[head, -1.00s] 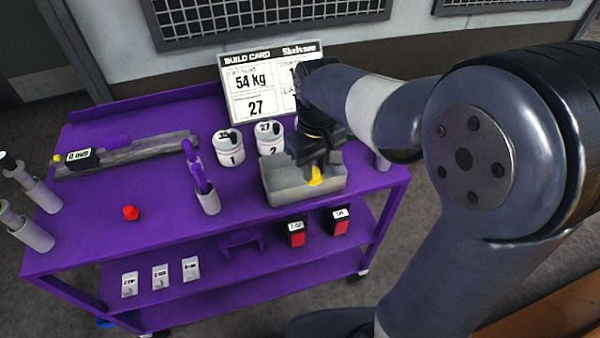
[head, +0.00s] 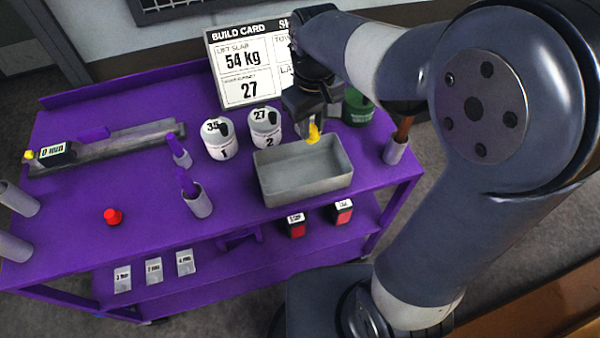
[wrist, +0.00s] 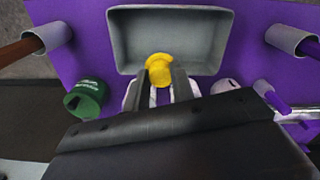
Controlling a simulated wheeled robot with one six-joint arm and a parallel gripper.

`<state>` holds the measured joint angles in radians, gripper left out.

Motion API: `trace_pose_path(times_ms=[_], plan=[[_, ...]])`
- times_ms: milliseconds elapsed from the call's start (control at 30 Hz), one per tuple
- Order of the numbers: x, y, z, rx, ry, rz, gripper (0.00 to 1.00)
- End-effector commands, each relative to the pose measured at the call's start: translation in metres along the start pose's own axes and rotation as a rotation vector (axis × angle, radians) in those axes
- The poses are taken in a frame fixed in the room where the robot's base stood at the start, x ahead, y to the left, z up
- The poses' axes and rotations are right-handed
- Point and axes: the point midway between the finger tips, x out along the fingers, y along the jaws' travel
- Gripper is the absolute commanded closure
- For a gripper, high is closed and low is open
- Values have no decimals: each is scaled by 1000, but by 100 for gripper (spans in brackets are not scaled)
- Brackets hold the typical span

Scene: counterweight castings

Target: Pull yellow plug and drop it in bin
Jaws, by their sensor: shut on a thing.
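My gripper (head: 312,130) is shut on the yellow plug (head: 314,134) and holds it at the back rim of an open grey bin (head: 303,185). In the wrist view the yellow plug (wrist: 159,68) sits between the two fingertips and overlaps the rim of the grey bin (wrist: 170,12). The plug appears raised above the rim; its exact height is hard to tell. The visible inside of the bin is empty.
A green container (head: 357,108) and a holder with a brown handle (head: 395,152) are to the right. The build card (head: 245,75) stands behind.

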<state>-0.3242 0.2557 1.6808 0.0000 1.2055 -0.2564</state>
Motion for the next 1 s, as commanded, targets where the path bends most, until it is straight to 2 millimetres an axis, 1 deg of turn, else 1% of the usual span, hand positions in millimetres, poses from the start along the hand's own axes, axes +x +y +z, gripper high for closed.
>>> trace_pose_path(times_ms=[33, 200, 300, 400, 667, 700, 900, 967, 1000], plan=[[11, 0, 0, 0, -1, 0, 98], [32, 0, 0, 0, 0, 0, 98], [40, 0, 0, 0, 1, 0, 98], [43, 0, 0, 0, 1, 0, 98], [42, 0, 0, 0, 1, 0, 98], [42, 0, 0, 0, 1, 0, 73], [42, 0, 0, 0, 0, 0, 57], [42, 0, 0, 0, 0, 0, 52], [42, 0, 0, 0, 0, 0, 51]])
